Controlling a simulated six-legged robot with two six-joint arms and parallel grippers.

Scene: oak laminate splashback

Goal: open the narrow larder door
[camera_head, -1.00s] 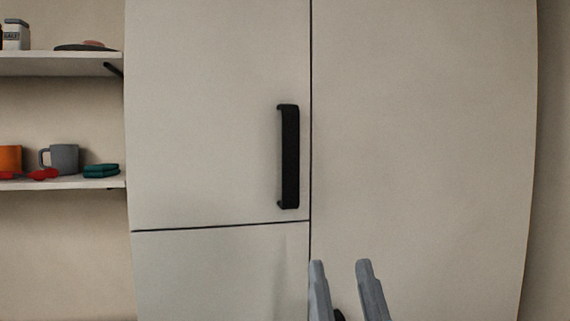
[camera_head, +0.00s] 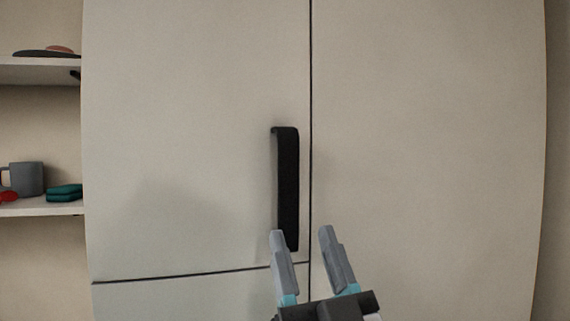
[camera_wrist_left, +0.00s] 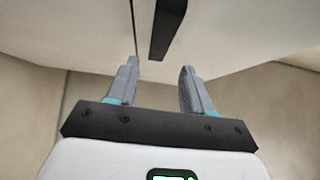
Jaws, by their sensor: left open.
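The larder door (camera_head: 180,140) is a pale, flat panel that looks shut, with a dark seam along its right edge. Its black vertical bar handle (camera_head: 287,185) is near that edge, and it also shows in the left wrist view (camera_wrist_left: 167,28). My left gripper (camera_head: 302,230) is open and empty at the handle's lower end. Its left finger overlaps the bottom of the handle in the head view. In the left wrist view the handle lies ahead, between the lines of the two fingers, apart from them. My right gripper is not in view.
A wide pale panel (camera_head: 430,150) fills the right side. A lower panel (camera_head: 180,300) lies below a dark gap. Wall shelves (camera_head: 40,207) at the left hold a grey mug (camera_head: 28,179), folded teal cloths (camera_head: 64,192) and a red item.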

